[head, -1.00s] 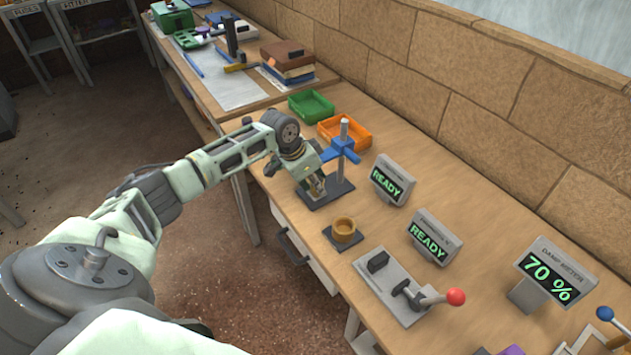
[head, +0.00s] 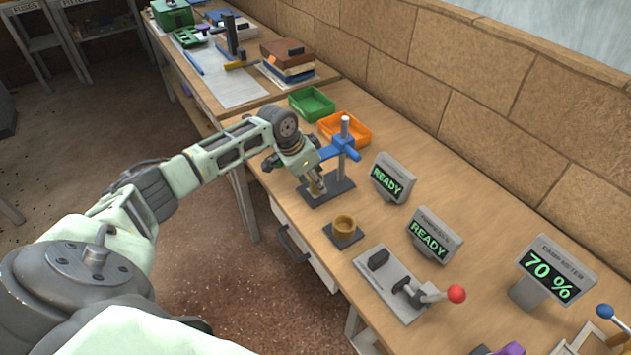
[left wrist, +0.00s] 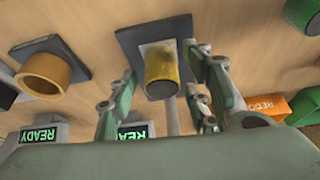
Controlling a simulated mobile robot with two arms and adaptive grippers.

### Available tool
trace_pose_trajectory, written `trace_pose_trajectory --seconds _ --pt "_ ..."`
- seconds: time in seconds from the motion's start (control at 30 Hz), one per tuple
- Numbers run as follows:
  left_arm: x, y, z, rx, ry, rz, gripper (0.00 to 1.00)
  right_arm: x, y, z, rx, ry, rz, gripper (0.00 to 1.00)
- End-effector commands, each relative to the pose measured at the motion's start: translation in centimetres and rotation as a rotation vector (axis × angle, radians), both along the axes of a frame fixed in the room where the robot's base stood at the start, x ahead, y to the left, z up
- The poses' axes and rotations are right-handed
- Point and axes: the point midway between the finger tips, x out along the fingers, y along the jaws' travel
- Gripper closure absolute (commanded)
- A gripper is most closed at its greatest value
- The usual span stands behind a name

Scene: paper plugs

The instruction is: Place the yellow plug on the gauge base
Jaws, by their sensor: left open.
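The yellow plug (left wrist: 160,68) stands on the dark base plate (left wrist: 130,40) of a stand with a grey post and a blue arm. This stand (head: 343,150) looks like the gauge base. My left gripper (head: 317,190) is low over the plate. In the left wrist view its fingers (left wrist: 160,85) are open, one on each side of the plug, with a visible gap at least on the left. In the head view the fingers mostly hide the plug. My right gripper is not in view.
A tan ring-shaped holder (head: 345,228) on a dark plate sits nearer the front edge. Two READY displays (head: 389,180) stand to the right. A lever fixture (head: 400,290) with a red knob is nearer. Orange (head: 352,128) and green (head: 312,103) trays lie behind the stand.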

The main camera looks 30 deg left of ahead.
Motion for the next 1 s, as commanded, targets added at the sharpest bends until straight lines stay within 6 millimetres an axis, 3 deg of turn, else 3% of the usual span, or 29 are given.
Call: trace_pose_trajectory --seconds 0.3,0.5,0.7,1.0 --pt "-2.2 1.3 6.2 0.002 -0.003 0.0 0.55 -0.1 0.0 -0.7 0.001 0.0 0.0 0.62" --pt "-3.3 1.8 9.1 0.001 -0.002 0.001 0.55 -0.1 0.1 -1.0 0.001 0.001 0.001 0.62" --pt "-3.7 2.0 10.2 0.0 0.0 0.001 0.55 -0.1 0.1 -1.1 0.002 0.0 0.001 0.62" --pt "-3.7 2.0 10.2 0.0 0.0 0.001 0.55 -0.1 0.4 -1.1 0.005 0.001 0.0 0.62"
